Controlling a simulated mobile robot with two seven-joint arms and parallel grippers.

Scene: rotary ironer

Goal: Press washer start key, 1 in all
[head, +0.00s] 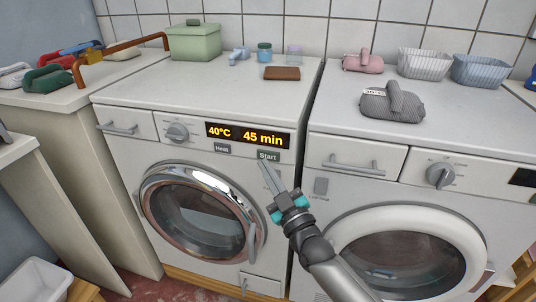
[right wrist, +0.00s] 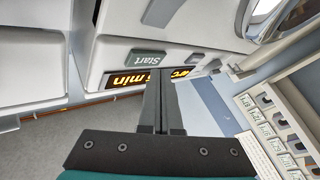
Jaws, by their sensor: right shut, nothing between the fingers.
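The left washer (head: 120,152) has a lit display (head: 247,135) reading 40°C and 45 min. Below the display's right end is the grey Start key (head: 268,156), and a similar Heat key (head: 222,148) is to its left. My right gripper (head: 265,165) is shut and empty, its tips just below the Start key in the head view. In the right wrist view the Start key (right wrist: 147,58) shows just beyond the fingertips (right wrist: 159,77), and the fingers cover part of the display (right wrist: 130,80). I cannot tell whether the tips touch the key. My left gripper does not show.
The washer's round door (head: 200,213) is closed below the keys, and its dial (head: 177,133) is left of the display. A second machine (head: 330,215) stands at right with a grey bundle (head: 392,102) on top. A green box (head: 194,42) and small containers stand on the washer.

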